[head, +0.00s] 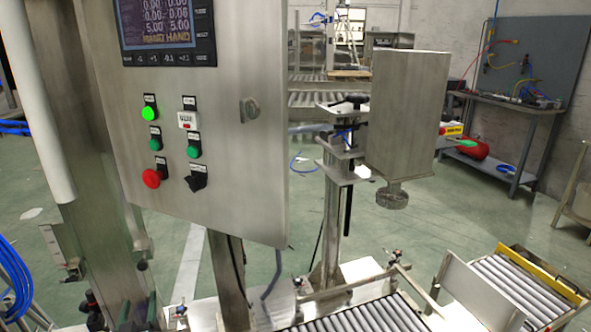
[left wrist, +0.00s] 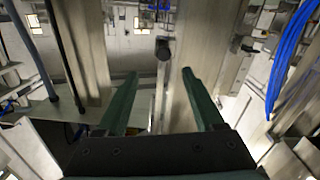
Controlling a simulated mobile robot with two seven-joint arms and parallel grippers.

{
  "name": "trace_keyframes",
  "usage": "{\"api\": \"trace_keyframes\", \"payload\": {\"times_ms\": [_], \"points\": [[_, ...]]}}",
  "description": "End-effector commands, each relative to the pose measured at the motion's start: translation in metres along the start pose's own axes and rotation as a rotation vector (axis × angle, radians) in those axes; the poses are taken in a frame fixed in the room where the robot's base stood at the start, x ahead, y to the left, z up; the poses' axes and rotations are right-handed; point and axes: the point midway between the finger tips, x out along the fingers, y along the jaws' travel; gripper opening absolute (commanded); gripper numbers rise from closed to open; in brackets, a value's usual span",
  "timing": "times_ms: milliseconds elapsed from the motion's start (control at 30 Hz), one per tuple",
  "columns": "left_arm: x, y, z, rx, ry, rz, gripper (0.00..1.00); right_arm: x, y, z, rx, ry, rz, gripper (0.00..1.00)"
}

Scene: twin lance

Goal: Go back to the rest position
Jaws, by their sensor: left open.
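My left gripper (head: 139,302) shows at the bottom left of the head view, below the control cabinet. In the left wrist view its two dark green fingers (left wrist: 158,78) stand apart with nothing held between them. A metal column (left wrist: 200,50) and a dark round knob-like part (left wrist: 163,47) lie beyond the fingertips; I cannot tell the distance. My right gripper is in neither view.
A steel control cabinet (head: 225,150) with a screen, lit green button and red button fills the upper left. A boxy steel head (head: 405,110) hangs right of it. Roller conveyors (head: 520,295) lie at lower right. Blue hoses (left wrist: 290,50) hang at right in the wrist view.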

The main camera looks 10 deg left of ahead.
Motion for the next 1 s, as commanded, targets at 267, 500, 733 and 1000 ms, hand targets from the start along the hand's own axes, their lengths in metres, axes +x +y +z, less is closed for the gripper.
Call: {"api": "trace_keyframes", "payload": {"times_ms": [267,500,733,1000], "points": [[-0.113,0.057,0.045,0.222,-0.299,0.235,0.69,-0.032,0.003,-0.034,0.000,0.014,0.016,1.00],[-0.267,0.106,0.085,0.339,-0.613,0.474,0.69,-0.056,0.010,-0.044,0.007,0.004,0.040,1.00],[-0.345,0.122,0.093,0.362,-0.754,0.577,0.69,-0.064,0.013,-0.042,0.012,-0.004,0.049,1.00],[-0.352,0.124,0.093,0.362,-0.766,0.586,0.69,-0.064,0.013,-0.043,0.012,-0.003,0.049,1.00]]}}
